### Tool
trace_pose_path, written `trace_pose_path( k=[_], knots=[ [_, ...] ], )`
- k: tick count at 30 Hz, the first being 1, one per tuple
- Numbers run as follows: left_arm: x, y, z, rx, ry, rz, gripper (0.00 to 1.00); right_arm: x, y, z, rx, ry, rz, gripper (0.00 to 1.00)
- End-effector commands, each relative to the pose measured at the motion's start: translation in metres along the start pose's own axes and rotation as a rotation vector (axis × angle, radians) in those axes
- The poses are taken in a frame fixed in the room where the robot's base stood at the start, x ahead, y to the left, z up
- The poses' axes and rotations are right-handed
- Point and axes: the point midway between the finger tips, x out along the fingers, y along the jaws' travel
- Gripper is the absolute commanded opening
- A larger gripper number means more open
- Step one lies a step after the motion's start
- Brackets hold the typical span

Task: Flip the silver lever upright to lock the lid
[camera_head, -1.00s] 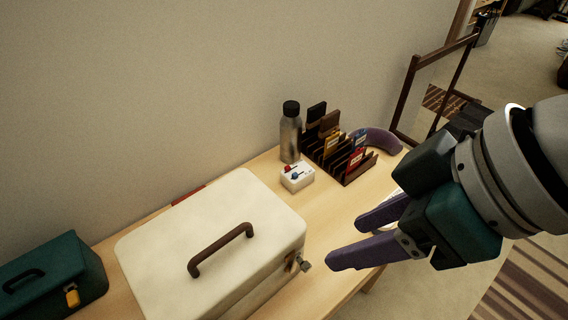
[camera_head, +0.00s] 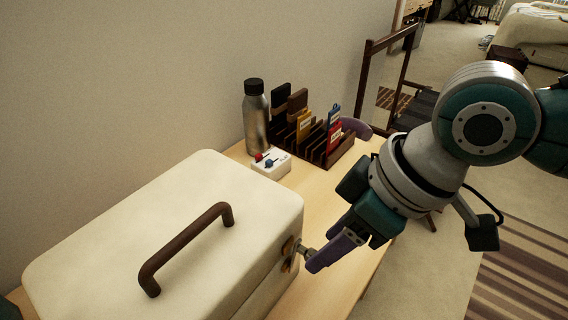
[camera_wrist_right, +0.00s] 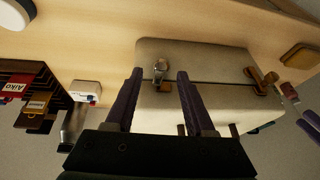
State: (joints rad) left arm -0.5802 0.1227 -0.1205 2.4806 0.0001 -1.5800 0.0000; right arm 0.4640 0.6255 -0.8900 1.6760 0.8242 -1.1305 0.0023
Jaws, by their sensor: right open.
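A cream case (camera_head: 150,225) with a brown handle stands on the table, its lid down. The silver lever (camera_head: 308,252) juts out from a brass-coloured latch on the case's right side. My right gripper (camera_head: 325,252) is open and empty at the lever. In the right wrist view the lever (camera_wrist_right: 160,69) shows between the two purple fingers (camera_wrist_right: 157,78), close to the left one; contact cannot be told. A second latch (camera_wrist_right: 262,80) shows further right on the case. Purple shapes at that view's right edge may be my left gripper; its jaws cannot be made out.
A white box with red and blue knobs (camera_head: 271,163), a silver bottle (camera_head: 256,120) and a brown rack (camera_head: 318,150) of cards stand behind the case on the table (camera_head: 320,195). A dark-framed chair (camera_head: 372,75) is beyond. The tabletop right of the case is clear.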

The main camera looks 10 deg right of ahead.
Motion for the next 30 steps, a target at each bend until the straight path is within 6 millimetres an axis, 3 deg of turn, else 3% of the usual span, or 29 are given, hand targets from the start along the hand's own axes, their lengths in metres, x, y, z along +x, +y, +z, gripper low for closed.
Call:
trace_pose_path(
  k=[5, 14, 27, 30],
  knots=[
    [0.006, 0.000, 0.002, 0.000, 0.000, 0.000, 0.54, 0.020, 0.000, 0.000, -0.001, 0.001, 0.000, 0.54],
    [0.006, 0.000, 0.002, 0.000, 0.000, 0.000, 0.54, 0.023, 0.000, -0.001, -0.001, 0.001, 0.001, 0.54],
    [0.006, 0.001, 0.002, -0.004, 0.001, 0.002, 0.54, 0.022, 0.000, 0.000, -0.001, 0.001, 0.001, 0.07],
    [0.006, 0.001, 0.002, -0.005, 0.001, 0.003, 0.54, 0.022, 0.000, 0.000, -0.001, 0.001, 0.001, 0.00]
  ],
)
